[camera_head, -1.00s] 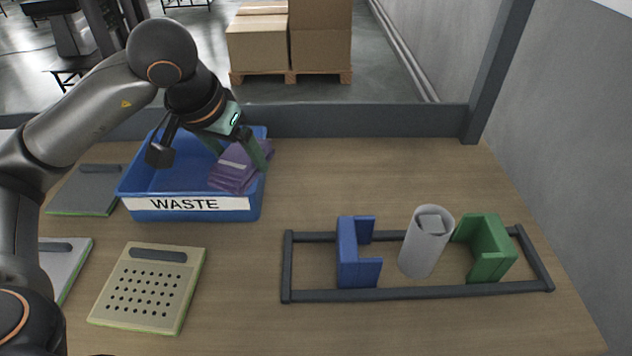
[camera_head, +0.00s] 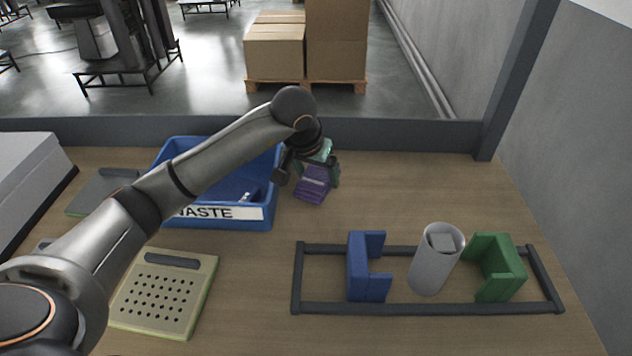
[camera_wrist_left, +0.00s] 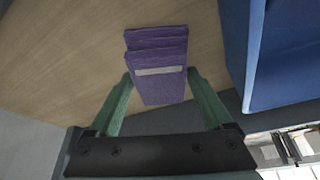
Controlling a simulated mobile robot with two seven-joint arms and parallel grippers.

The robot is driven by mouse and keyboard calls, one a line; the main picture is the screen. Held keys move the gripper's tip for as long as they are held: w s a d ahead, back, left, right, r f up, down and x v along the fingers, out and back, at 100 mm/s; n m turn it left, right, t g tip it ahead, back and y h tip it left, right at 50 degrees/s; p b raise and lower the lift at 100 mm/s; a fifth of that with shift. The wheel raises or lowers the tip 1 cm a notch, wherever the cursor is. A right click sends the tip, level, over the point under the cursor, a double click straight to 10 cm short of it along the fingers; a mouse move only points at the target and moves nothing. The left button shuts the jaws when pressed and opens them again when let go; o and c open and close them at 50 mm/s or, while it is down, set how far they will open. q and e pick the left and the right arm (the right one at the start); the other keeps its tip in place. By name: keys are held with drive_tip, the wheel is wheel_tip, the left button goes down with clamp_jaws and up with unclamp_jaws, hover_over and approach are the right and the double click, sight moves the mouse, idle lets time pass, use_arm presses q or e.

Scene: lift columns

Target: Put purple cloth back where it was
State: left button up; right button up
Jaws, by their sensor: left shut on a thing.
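The purple cloth (camera_head: 312,187) is a folded stack with a pale band, just right of the blue waste bin (camera_head: 225,224). The bin wall (camera_wrist_left: 285,75) shows on the right there. I cannot tell whether the cloth touches the table. My right gripper is not in view.
A dark frame (camera_head: 430,309) at the right holds a blue bracket (camera_head: 358,268), a grey cylinder (camera_head: 432,265) and a green bracket (camera_head: 503,272). A perforated beige board (camera_head: 165,295) lies front left. Table right of the cloth is clear.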

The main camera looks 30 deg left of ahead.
sight(314, 179)
use_arm(q)
drive_tip(key=shift+s+f, duration=0.1)
drive_tip(key=shift+f, duration=1.2)
drive_tip(key=shift+f, duration=0.2)
drive_tip(key=o, duration=1.1)
drive_tip(key=shift+s+r, duration=0.1)
drive_tip(key=shift+r, duration=0.5)
drive_tip(key=v, duration=1.1)
drive_tip(key=shift+r, duration=0.1)
